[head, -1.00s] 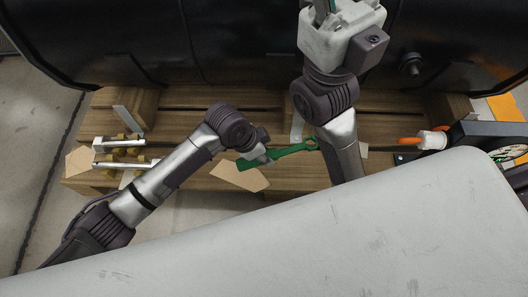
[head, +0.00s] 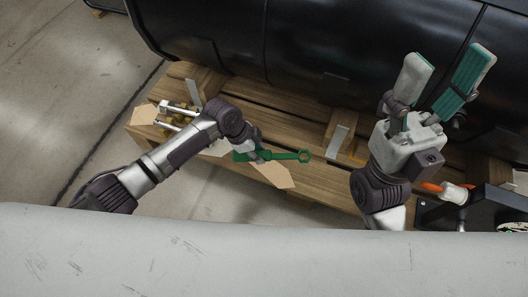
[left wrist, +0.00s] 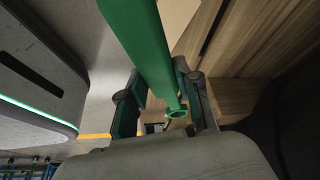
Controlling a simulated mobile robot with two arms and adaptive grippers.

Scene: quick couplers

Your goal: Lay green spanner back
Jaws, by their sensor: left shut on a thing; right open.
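The green spanner (head: 285,156) is held level above the front of the wooden pallet, its ring end pointing right in the head view. My left gripper (head: 253,155) is shut on it near its left end. In the left wrist view the spanner (left wrist: 143,40) passes between the fingers of my left gripper (left wrist: 165,100), with a ring end (left wrist: 177,112) beyond them. My right gripper (head: 440,82) is open and empty, raised in front of the black tank with its teal-padded fingers spread upward.
The wooden pallet (head: 300,118) carries metal and brass couplers (head: 178,112) at the left and cardboard pieces (head: 275,174). A black tank (head: 280,45) stands behind. An orange-and-white item (head: 455,192) and a dark box (head: 480,208) are at the right. Concrete floor is clear at the left.

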